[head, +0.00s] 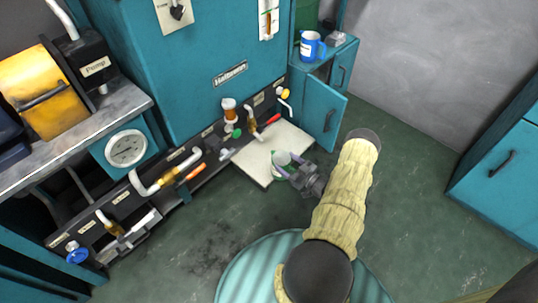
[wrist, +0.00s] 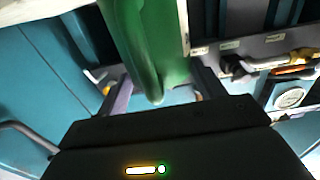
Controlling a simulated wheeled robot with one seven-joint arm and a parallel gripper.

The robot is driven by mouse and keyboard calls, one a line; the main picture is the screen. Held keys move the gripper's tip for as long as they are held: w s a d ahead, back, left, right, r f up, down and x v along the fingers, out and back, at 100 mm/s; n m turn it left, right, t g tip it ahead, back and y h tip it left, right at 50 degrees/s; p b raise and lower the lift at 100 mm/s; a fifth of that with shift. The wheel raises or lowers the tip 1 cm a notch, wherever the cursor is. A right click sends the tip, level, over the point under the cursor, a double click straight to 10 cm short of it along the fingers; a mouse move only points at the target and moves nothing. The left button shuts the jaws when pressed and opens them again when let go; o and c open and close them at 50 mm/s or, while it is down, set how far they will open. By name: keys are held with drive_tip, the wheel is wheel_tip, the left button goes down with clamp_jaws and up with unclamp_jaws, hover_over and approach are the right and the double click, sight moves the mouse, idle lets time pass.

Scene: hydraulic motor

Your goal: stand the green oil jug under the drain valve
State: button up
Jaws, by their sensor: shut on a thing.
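The green oil jug (wrist: 150,45) fills the upper middle of the wrist view, between the two purple-grey fingers of my gripper (wrist: 160,92). In the head view, the jug (head: 281,158) shows as a small pale and green shape at my gripper (head: 291,168), over or on a pale pull-out board (head: 252,166). My gripper is shut on the jug. Whether the jug's base touches the board is hidden. Pipes and valves line the teal machine's lower front, among them one with a red handle (head: 268,121). Their labels are too small to read, so I cannot tell which is the drain valve.
A teal cabinet door (head: 324,115) stands open just right of the board. The green floor at right is clear.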

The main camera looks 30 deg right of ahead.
sight(275, 154)
drive_tip(key=b+x, duration=0.2)
drive_tip(key=x, duration=0.3)
drive_tip(key=shift+w+f, duration=0.15)
drive_tip(key=shift+w, duration=0.05)
drive_tip(key=shift+w+a, duration=0.2)
drive_tip(key=shift+w, duration=0.2)
drive_tip(key=b+x, duration=0.2)
drive_tip(key=x, duration=0.1)
drive_tip(key=shift+w+a+f+b, duration=0.1)
drive_tip(key=shift+w+f+b, duration=0.05)
drive_tip(key=shift+w+b, duration=0.15)
drive_tip(key=shift+w+a+b, duration=0.1)
drive_tip(key=shift+w+b, duration=0.15)
drive_tip(key=shift+b, duration=0.3)
drive_tip(key=shift+s+d, duration=0.2)
drive_tip(key=shift+d, duration=0.05)
drive_tip(key=shift+r, duration=0.2)
drive_tip(key=shift+a+f, duration=0.1)
